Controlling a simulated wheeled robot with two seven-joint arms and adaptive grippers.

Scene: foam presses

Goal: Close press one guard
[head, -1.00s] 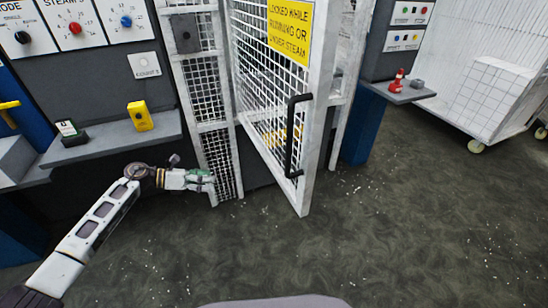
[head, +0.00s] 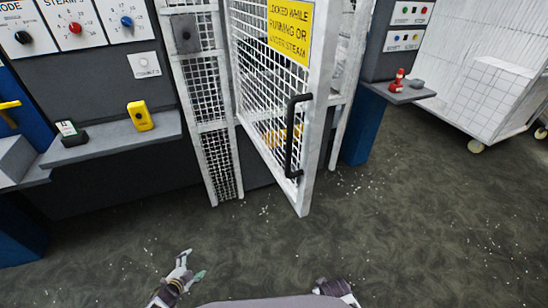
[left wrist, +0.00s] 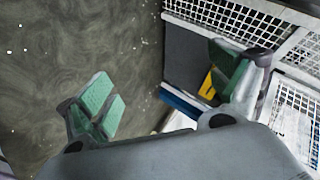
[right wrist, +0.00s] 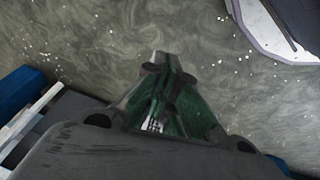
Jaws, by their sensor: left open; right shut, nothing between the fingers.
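The press guard (head: 272,100) is a white-framed wire-mesh door with a yellow warning sign (head: 290,30). It stands ajar, swung out toward me from the fixed mesh panel (head: 212,130). Its black bar handle (head: 291,135) is on the near, free edge. My left gripper (head: 192,264) is low in the head view, left of the door and apart from it. It is open and empty; its green-padded fingers are spread in the left wrist view (left wrist: 165,88). My right gripper (right wrist: 168,75) is shut and empty over the floor. In the head view only part of my right arm shows at the bottom.
A grey shelf (head: 105,142) with a yellow box (head: 140,116) juts out on the left, under the control panel (head: 85,30). A small shelf (head: 398,91) with a red item stands right of the door. A white cart (head: 490,75) is far right. The floor before the door is clear.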

